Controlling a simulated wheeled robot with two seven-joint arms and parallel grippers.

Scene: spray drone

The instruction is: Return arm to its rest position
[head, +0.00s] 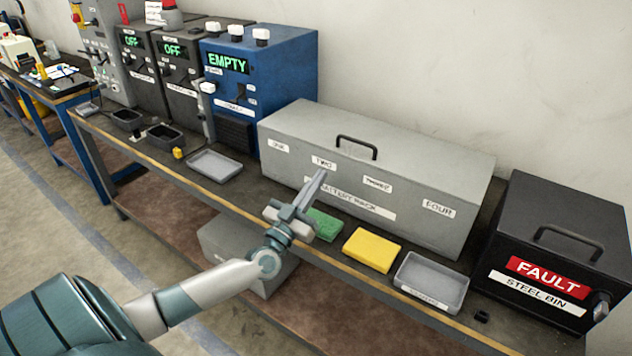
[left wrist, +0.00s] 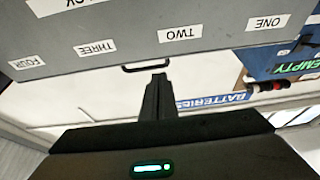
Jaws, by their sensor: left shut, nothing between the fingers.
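My left gripper (head: 316,186) reaches in from the lower left in the head view, over the front part of the workbench. Its fingers are together and empty, pointing up toward the front of a long grey box (head: 455,188) labelled ONE to FOUR. In the left wrist view the shut fingers (left wrist: 157,82) appear in front of the same box (left wrist: 110,38), which shows upside down with its handle just beyond the fingertips. I cannot tell whether the fingers touch the box. My right gripper is in neither view.
A green pad (head: 325,224), a yellow pad (head: 371,250) and a grey tray (head: 432,282) lie along the bench's front. A black steel bin (head: 560,220) marked FAULT stands at right. A blue unit (head: 280,60) reading EMPTY stands left of the grey box, with another tray (head: 215,166) before it.

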